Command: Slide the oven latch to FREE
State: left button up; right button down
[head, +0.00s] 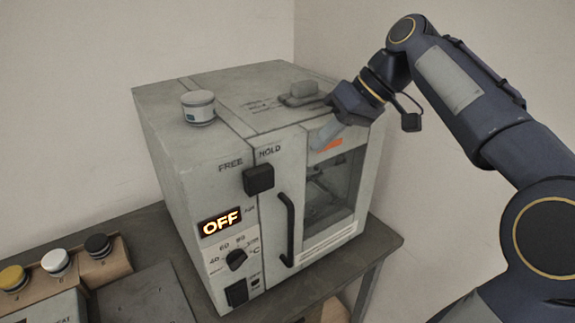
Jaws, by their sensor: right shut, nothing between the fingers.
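The grey oven (225,110) stands on a dark table. Its latch is a black block (259,179) on the front, below the HOLD label (270,151) and right of the FREE label (231,163). The oven door (312,225) looks closed, with a black bar handle (287,228) and a window. My right gripper (318,142) is shut and empty, in front of or over the oven's upper right front edge, to the right of the latch and apart from it. I cannot tell whether it touches the oven. My left gripper is not in view.
A display reading OFF (221,222), a dial (236,260) and a black switch (237,293) sit below the latch. A white-capped jar (198,107) stands on the oven top. Small capped jars in a brown rack (110,265) are at lower left. Walls rise behind.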

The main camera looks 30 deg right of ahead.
aim_at(268, 171)
jog(key=a+f, duration=0.1)
jog(key=a, duration=0.1)
jog(key=w+a+f, duration=0.1)
jog(key=a+f, duration=0.2)
jog(key=a, duration=0.1)
jog(key=shift+w+a+f+p, duration=0.15)
jog(key=shift+w+f+p, duration=0.05)
jog(key=shift+w+p, duration=0.15)
jog(key=shift+a, duration=0.25)
jog(key=a, duration=0.4)
jog(key=shift+s+a, duration=0.15)
jog(key=shift+s, duration=0.1)
jog(key=shift+w, duration=0.1)
